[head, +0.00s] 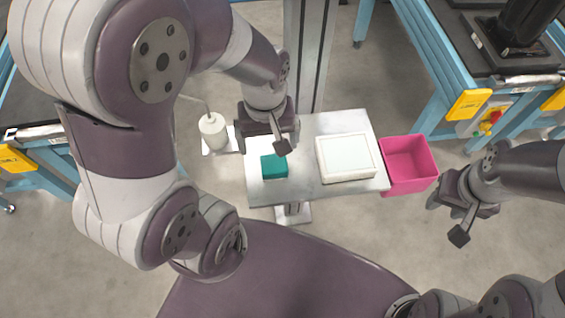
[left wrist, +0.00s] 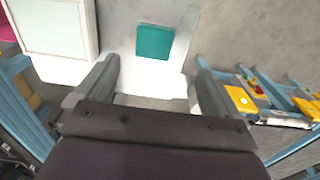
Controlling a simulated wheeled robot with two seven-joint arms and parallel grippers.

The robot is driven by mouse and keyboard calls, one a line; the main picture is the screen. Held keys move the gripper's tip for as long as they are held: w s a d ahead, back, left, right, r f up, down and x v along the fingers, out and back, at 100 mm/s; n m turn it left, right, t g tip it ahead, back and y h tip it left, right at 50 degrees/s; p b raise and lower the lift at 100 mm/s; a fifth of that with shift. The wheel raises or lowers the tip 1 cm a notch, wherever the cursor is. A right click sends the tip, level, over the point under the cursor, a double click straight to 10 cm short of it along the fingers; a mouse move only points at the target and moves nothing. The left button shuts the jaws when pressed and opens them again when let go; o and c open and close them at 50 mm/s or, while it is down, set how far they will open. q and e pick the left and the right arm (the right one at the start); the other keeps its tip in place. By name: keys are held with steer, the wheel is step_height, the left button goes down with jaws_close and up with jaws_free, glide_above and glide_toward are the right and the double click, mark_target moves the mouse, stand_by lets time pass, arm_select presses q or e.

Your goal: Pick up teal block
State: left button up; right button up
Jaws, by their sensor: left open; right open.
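The teal block (head: 274,166) sits on the left part of a small metal table (head: 300,188). In the left wrist view the teal block (left wrist: 155,42) lies ahead of the fingers, roughly between their lines and apart from them. My left gripper (head: 268,146) is open and empty, above the table close to the block. Its two fingers also show in the left wrist view (left wrist: 152,88). My right gripper (head: 448,218) is open and empty, off to the right of the table, beyond the pink bin.
A white box with a pale top (head: 346,157) stands on the table right of the block. A pink bin (head: 409,164) adjoins the table's right edge. A white cylinder (head: 212,131) stands left of the table. Blue-framed workbenches (head: 425,60) flank the area.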

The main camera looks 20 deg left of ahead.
mark_target(274, 163)
arm_select(q)
steer(key=f, duration=0.7)
steer(key=f+b, duration=0.1)
steer(key=f, duration=0.2)
steer(key=shift+w+d+f, duration=0.25)
steer(key=shift+w+f, duration=0.05)
steer(key=shift+f, duration=0.05)
steer(key=shift+w+f, duration=0.2)
steer(key=shift+f, duration=0.15)
steer(key=shift+s, duration=0.1)
steer(key=c, duration=1.1)
